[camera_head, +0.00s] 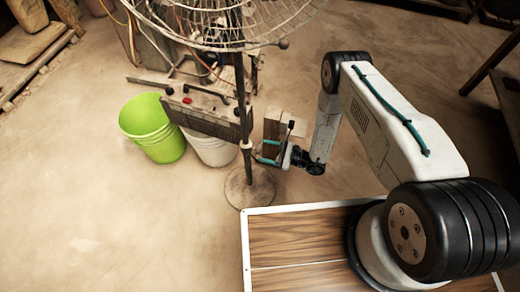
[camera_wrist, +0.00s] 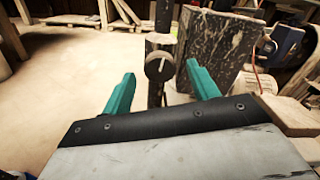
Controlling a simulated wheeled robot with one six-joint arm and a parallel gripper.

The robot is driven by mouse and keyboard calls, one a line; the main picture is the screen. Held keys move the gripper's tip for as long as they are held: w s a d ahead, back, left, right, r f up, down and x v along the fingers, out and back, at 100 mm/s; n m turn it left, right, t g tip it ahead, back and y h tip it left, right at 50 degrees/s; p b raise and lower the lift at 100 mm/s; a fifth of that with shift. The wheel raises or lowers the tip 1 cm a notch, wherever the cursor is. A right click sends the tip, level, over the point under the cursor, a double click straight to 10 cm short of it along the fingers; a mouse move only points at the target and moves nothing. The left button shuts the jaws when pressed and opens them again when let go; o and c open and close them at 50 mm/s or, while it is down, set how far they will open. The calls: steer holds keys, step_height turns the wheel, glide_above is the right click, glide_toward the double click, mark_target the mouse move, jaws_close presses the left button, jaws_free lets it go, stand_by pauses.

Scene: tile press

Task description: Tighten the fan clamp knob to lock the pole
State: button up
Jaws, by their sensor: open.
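The fan's dark pole (camera_head: 240,90) stands upright on a round base (camera_head: 250,188) in the head view. The clamp knob (camera_wrist: 160,66), round and grey with a pale line across its face, sits on the pole in the wrist view. It is too small to make out clearly in the head view. My gripper (camera_head: 261,151) is just right of the pole, its teal fingers pointing at it. In the wrist view, my gripper (camera_wrist: 160,70) is open, and the knob appears between its fingertips. I cannot tell whether the knob is level with the tips or beyond them.
The fan cage (camera_head: 215,22) is overhead. A green bucket (camera_head: 148,120), a white bucket (camera_head: 212,150) and a grimy machine box (camera_head: 205,112) with a red button stand left of the pole. Bare floor (camera_head: 90,220) lies at front left.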

mark_target(260, 150)
steer(key=shift+x, duration=1.55)
steer(key=c, duration=1)
steer(key=shift+m, duration=0.4)
steer(key=m, duration=0.4)
steer(key=shift+m, duration=0.4)
steer(key=m, duration=0.6)
